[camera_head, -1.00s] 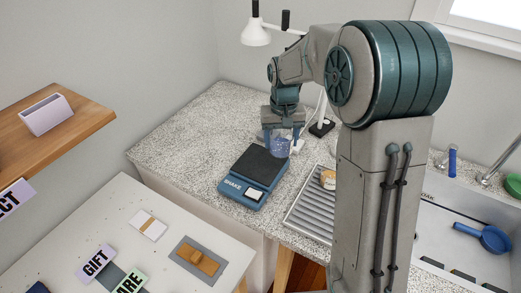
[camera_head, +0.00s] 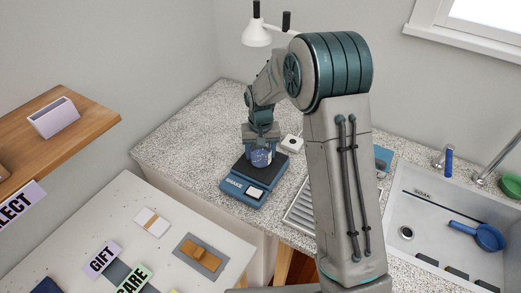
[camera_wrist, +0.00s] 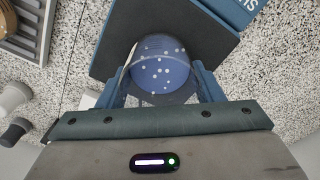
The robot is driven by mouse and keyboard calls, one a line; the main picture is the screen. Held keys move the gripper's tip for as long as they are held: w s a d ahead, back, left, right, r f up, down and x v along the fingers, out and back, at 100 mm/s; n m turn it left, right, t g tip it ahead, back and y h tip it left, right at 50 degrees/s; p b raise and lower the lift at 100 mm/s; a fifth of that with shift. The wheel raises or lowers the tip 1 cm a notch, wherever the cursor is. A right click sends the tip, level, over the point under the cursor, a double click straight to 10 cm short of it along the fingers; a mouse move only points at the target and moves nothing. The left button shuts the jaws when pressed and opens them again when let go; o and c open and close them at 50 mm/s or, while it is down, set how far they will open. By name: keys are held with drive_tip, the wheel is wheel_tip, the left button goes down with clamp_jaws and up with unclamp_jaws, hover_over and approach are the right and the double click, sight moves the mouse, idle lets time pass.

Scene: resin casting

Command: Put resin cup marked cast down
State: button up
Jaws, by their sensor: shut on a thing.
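The resin cup (camera_head: 261,157) is a clear cup with blue, white-flecked contents. Whether the cup's base touches the plate cannot be told. No cast mark is readable on the cup.
A slatted rack (camera_head: 302,208) stands to the right, partly behind my arm. The sink (camera_head: 425,215) is farther right. The counter left of the scale is clear.

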drive_tip(key=shift+f, duration=0.15)
drive_tip(key=o, duration=1)
wheel_tip(320, 180, up, 12)
drive_tip(key=b, duration=0.2)
drive_tip(key=s+d+r+t, duration=0.1)
drive_tip(key=s+d+r, duration=0.2)
drive_tip(key=s, duration=0.3)
drive_tip(key=s+d+r+t, duration=0.1)
drive_tip(key=s+d+r, duration=0.3)
drive_tip(key=s, duration=0.2)
drive_tip(key=s+d+f+t, duration=0.1)
drive_tip(key=s+d, duration=0.3)
drive_tip(key=s, duration=1.1)
drive_tip(key=shift+s+d+f, duration=0.2)
drive_tip(key=shift+s+f, duration=0.05)
drive_tip(key=shift+f, duration=0.15)
